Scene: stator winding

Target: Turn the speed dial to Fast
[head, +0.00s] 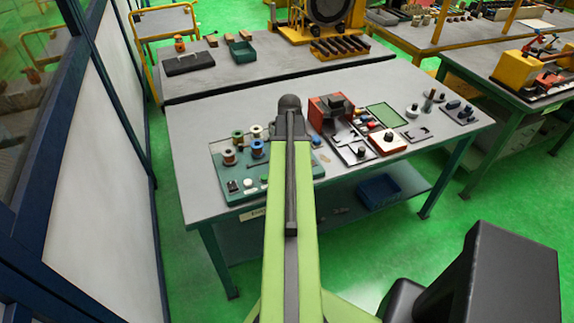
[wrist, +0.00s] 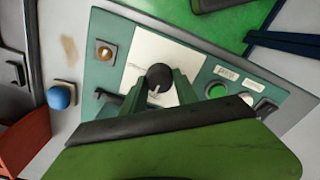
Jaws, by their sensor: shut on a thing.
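The speed dial (wrist: 159,74) is a round black knob with a light pointer line, on a white plate (wrist: 150,55) of a green control panel (wrist: 104,22) in the wrist view. The line points toward the bottom of the picture. Markings on the plate are too small to read. My gripper (wrist: 159,88) has its two green fingers shut on the dial, one on each side. In the head view my own arm covers the gripper and the dial.
In the wrist view a green button (wrist: 216,90) is right of the dial, and an amber lamp (wrist: 106,52) and a black switch (wrist: 108,97) are left of it. A blue knob (wrist: 61,96) lies farther left. The workbench (head: 190,125) holds several parts and boxes.

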